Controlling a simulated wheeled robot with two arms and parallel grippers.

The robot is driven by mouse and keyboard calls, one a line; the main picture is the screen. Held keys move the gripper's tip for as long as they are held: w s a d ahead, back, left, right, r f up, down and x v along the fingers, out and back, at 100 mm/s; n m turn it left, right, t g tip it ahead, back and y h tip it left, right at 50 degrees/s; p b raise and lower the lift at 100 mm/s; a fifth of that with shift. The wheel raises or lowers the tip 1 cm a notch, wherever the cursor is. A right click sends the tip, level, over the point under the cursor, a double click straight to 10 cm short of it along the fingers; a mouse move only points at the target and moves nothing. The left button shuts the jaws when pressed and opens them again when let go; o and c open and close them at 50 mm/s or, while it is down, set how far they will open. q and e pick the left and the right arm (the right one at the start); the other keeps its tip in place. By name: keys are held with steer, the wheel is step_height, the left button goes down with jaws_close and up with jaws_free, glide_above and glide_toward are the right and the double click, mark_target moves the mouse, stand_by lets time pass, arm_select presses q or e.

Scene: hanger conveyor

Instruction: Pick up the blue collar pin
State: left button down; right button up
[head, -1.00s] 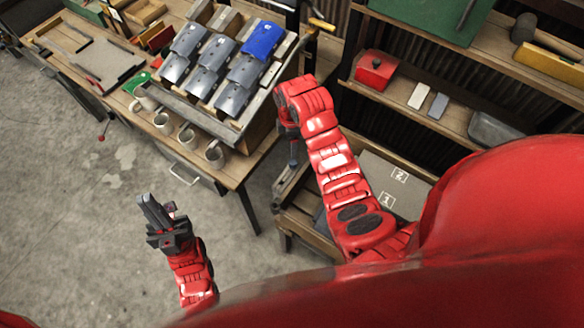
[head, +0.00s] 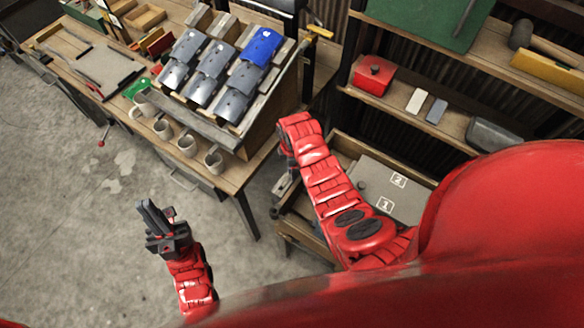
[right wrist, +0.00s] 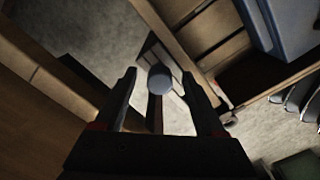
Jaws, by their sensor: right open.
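The right wrist view shows a round blue-grey head (right wrist: 160,80), which looks like the collar pin's top; its lower part is unclear. My right gripper (right wrist: 159,75) is open, with one finger on each side of the head and a gap at both sides. In the head view the right gripper (head: 287,178) is small, partly hidden by its wrist, low beside the wooden drawer unit; I cannot make out the pin there. My left gripper (head: 156,212) hangs empty over the floor, far from the pin; its finger gap is unclear.
A workbench with a sloped rack (head: 268,98) of grey and blue covers and several mugs (head: 186,144) stands left of the right arm. A wooden drawer (head: 345,148) holds a grey panel marked 1 and 2. Shelves with a red box (head: 373,75) are behind.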

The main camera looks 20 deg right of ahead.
jaws_close()
stand_by(0.4)
